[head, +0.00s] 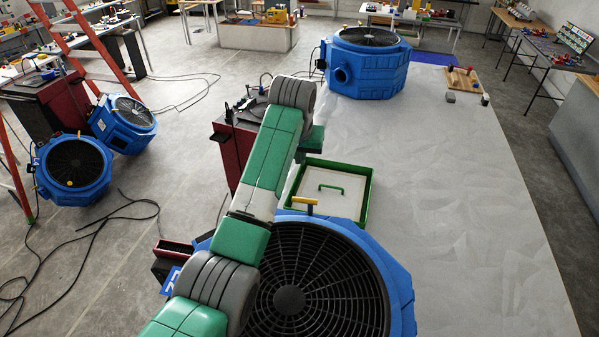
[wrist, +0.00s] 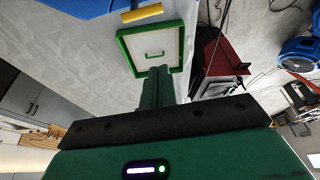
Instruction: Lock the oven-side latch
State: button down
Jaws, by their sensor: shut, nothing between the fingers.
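I cannot pick out an oven or its latch with certainty in either view. A shallow square green-rimmed box (head: 367,199) with a pale panel and a small green handle (head: 331,187) sits on the white surface. It also shows in the wrist view (wrist: 126,54). My gripper (wrist: 160,70) is shut and empty, its fingertips seen against the box's near edge; whether they touch cannot be told. In the head view my arm hides the fingertips. A yellow handle (head: 298,203) stands at the rim of the near blue fan (head: 400,285); it shows in the wrist view (wrist: 142,14).
A dark red cabinet (head: 229,152) stands left of the box, partly behind my arm. Another blue fan (head: 366,68) stands at the far end of the white surface (head: 460,200), whose right side is mostly clear. Two blue fans (head: 73,171) and cables lie on the floor at left.

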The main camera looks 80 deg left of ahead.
notch_tip(320, 180, down, 10)
jog(key=p, duration=0.3)
jog(key=shift+d+f+p, duration=0.2)
jog(key=shift+p, duration=0.2)
jog(key=shift+w+f+b, duration=0.1)
jog(key=shift+f+b, duration=0.05)
jog(key=shift+b, duration=0.45)
